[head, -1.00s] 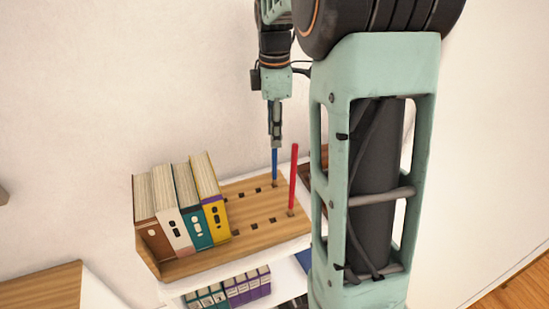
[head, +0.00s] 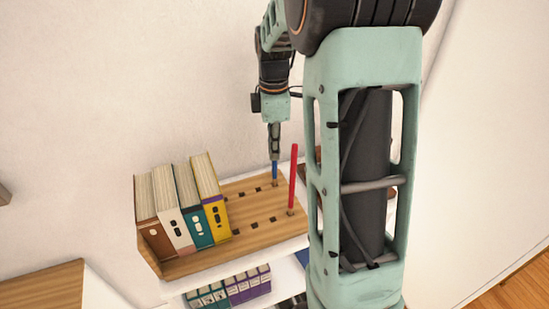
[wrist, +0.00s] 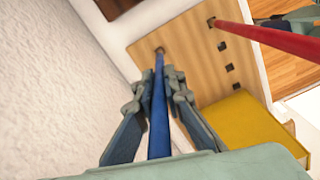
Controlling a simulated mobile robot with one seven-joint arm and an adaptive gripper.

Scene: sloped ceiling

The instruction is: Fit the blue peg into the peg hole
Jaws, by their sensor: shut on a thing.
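The blue peg (head: 275,172) stands roughly upright at the back right of the wooden board (head: 248,213). My gripper (head: 275,157) is shut on its upper part, directly above the board. In the wrist view the blue peg (wrist: 159,105) runs between both fingers (wrist: 167,88), and its far end meets the board at a dark peg hole (wrist: 160,50). The tip is hidden there; how deep it sits cannot be told. Several other square holes in two rows (head: 255,222) are empty.
A red peg (head: 294,178) stands in a hole near the front right of the board. Thick books (head: 187,210) fill the board's left side. Small books (head: 228,292) sit on a shelf below. The wall rises close behind the board.

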